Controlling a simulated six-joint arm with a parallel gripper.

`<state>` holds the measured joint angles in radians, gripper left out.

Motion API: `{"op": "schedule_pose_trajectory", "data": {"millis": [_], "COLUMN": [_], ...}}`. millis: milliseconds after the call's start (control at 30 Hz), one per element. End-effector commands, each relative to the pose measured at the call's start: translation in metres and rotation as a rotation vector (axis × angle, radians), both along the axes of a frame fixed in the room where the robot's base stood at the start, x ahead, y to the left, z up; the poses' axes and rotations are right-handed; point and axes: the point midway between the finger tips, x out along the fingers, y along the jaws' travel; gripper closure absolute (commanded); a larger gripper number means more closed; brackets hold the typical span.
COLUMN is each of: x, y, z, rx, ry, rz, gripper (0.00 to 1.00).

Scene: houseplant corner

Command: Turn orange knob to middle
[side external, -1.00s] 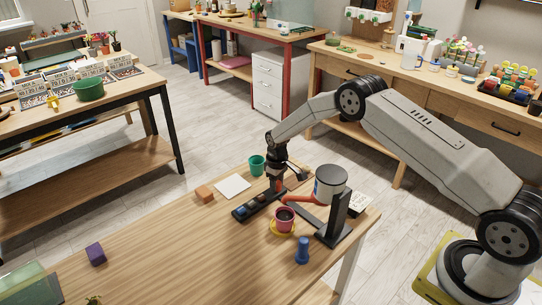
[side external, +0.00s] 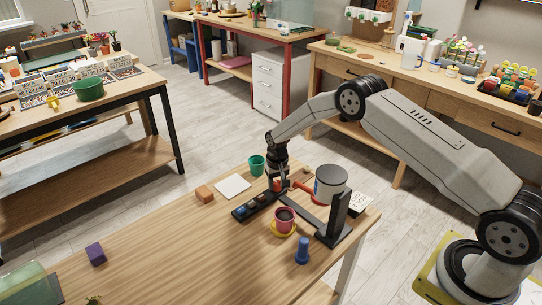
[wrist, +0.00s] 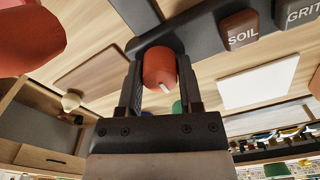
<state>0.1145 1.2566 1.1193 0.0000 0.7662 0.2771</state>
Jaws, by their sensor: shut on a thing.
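The orange-red knob (wrist: 157,64) stands between the two fingers of my gripper (wrist: 160,82) in the wrist view, with a white mark on its near face. The fingers are shut on its sides. The fingers partly hide the knob.
A red cup (side external: 284,221), blue peg (side external: 302,250), green cup (side external: 257,165) and orange block (side external: 204,193) are nearby.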

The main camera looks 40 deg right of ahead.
Motion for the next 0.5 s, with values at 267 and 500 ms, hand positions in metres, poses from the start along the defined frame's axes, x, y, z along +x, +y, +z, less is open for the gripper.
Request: {"op": "schedule_pose_trajectory", "data": {"millis": [267,500], "x": [0.0005,0.0004], "y": [0.0002,0.0002], "z": [0.0009,0.0006], "rx": [0.000,0.000], "ry": [-0.001,-0.001], "rz": [-0.002,-0.001], "gripper": [1.00,0.19]}}
